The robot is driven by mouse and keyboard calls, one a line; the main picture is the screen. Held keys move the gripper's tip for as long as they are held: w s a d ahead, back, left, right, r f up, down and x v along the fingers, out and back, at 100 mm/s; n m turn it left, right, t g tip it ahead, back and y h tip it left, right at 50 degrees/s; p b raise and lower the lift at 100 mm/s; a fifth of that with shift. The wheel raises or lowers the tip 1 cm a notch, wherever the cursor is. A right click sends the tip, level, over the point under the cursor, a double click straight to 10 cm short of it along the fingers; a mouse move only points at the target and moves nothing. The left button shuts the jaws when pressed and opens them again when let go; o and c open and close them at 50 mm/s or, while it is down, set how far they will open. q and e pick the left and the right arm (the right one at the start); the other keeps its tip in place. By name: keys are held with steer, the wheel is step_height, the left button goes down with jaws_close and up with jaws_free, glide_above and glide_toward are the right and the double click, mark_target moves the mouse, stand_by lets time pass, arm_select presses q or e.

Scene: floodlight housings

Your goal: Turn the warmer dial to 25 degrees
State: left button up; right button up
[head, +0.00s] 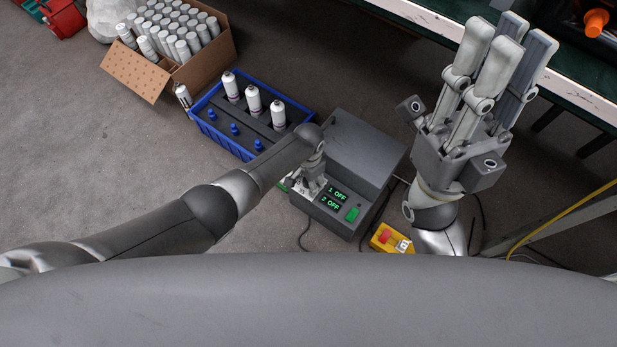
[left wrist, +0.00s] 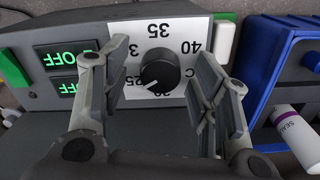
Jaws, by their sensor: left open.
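The warmer (head: 352,158) is a dark grey box on the floor, its two displays (head: 335,197) reading "1 OFF" and "2 OFF". Its dial (left wrist: 160,73) is a round black knob on a white scale plate (left wrist: 195,27) marked 25, 35 and 40, with another number partly hidden by a finger. A small light mark on the knob seems to point lower left, near 25. My left gripper (left wrist: 162,62) is open, its fingers on either side of the knob, apart from it. In the head view my left gripper (head: 310,180) covers the dial. My right gripper (head: 508,45) is open and empty.
A blue crate (head: 205,125) with white cans and blue-capped bottles stands beside the warmer. A cardboard box (head: 135,77) of cans is behind it. A yellow box with a red button (head: 381,241) and cables lie to the right. A green-topped bench (head: 440,27) is at upper right.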

arm_select(q)
step_height(320, 180, up, 12)
stand_by(0.9)
stand_by(0.5)
